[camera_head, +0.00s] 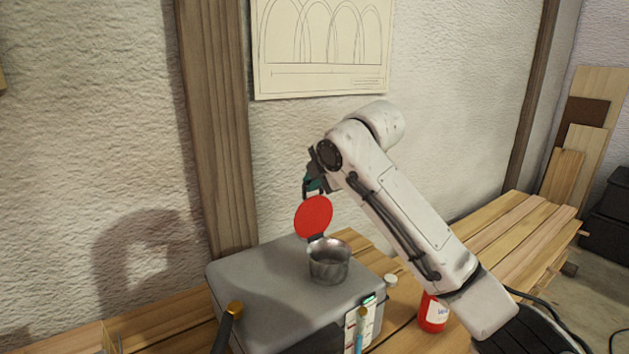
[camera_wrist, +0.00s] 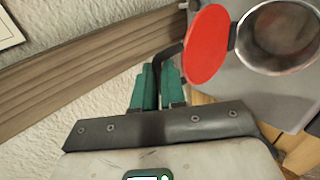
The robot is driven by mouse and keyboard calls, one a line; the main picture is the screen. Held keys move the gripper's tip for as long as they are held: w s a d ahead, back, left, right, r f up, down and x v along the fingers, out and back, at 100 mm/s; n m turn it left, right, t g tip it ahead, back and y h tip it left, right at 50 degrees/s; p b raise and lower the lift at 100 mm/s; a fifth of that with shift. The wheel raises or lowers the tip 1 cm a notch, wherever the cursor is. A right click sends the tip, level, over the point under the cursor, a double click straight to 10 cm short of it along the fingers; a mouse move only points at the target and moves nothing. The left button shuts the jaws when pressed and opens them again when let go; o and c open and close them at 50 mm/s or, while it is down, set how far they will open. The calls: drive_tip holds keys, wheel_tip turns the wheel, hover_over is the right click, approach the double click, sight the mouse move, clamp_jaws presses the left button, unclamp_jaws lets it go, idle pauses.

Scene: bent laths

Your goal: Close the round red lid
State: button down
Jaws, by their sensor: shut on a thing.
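The round red lid (camera_head: 313,216) stands upright, raised on its hinge at the back rim of the metal pot (camera_head: 329,264). The pot is open at the top. My gripper (camera_head: 311,184) is just above the lid, shut on the lid's dark handle. In the wrist view my gripper's green fingers (camera_wrist: 160,72) close around the dark bent handle (camera_wrist: 170,52), which runs to the edge of the red lid (camera_wrist: 206,45). The pot (camera_wrist: 280,38) lies to the right of the lid there. The handle's end is hidden between the fingers.
The pot sits on a grey box (camera_head: 245,292) on a wooden bench (camera_head: 530,225). A red bottle (camera_head: 432,312) with a white label stands right of the box, under my arm. A dark post with a gold top (camera_head: 235,309) rises in front. The wall is close behind.

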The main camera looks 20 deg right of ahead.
drive_tip(key=shift+s+d+f+b, duration=0.6)
drive_tip(key=shift+s+f+b, duration=0.2)
drive_tip(key=shift+s+f, duration=1.25)
drive_tip(key=shift+s+d+f+b, duration=0.75)
drive_tip(key=shift+s+f, duration=1)
drive_tip(key=shift+s, duration=0.5)
drive_tip(key=shift+s+d+f+b, duration=0.5)
drive_tip(key=shift+s+f+b, duration=0.35)
drive_tip(key=shift+s+f, duration=1.2)
drive_tip(key=shift+s+r, duration=0.15)
drive_tip(key=c, duration=0.8)
unclamp_jaws()
drive_tip(key=shift+d+r, duration=0.1)
drive_tip(key=shift+r, duration=0.05)
drive_tip(key=shift+c, duration=0.2)
